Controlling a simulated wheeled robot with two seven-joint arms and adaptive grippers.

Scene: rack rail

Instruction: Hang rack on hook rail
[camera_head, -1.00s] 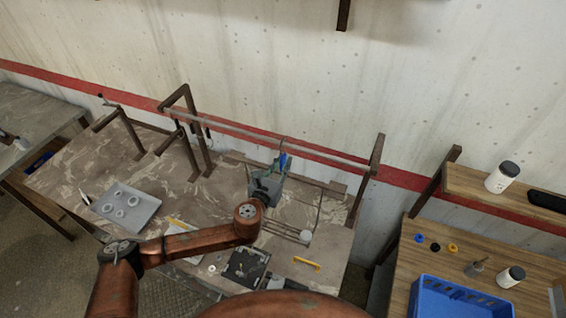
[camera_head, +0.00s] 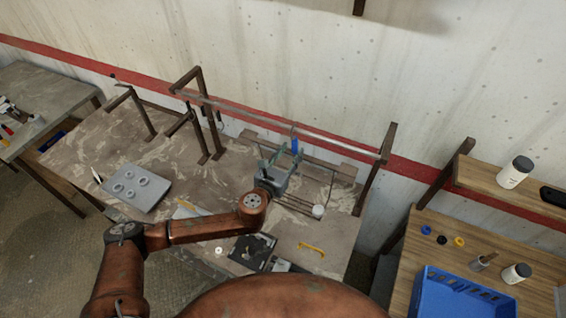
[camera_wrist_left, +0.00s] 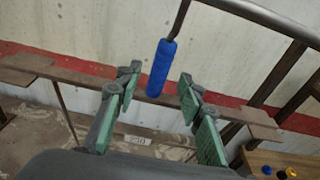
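The hook rail (camera_head: 330,139) is a pale horizontal bar on brown posts at the back of the bench; it shows at the top right of the left wrist view (camera_wrist_left: 265,18). A dark hook with a blue grip (camera_head: 294,146) hangs upright below it. In the left wrist view the blue grip (camera_wrist_left: 162,70) stands between the green fingers, with gaps on both sides. A brown rack bar (camera_head: 318,166) lies behind; I cannot tell whether it joins the grip. My left gripper (camera_head: 281,164) is open around the grip, also in the wrist view (camera_wrist_left: 158,82). My right gripper is not seen.
A grey tray with rings (camera_head: 138,188) lies left on the bench. A black device (camera_head: 250,250) and yellow handle (camera_head: 311,248) lie near the front. A white round piece (camera_head: 318,212) is right of the gripper. A blue crate (camera_head: 455,298) stands on the right-hand table.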

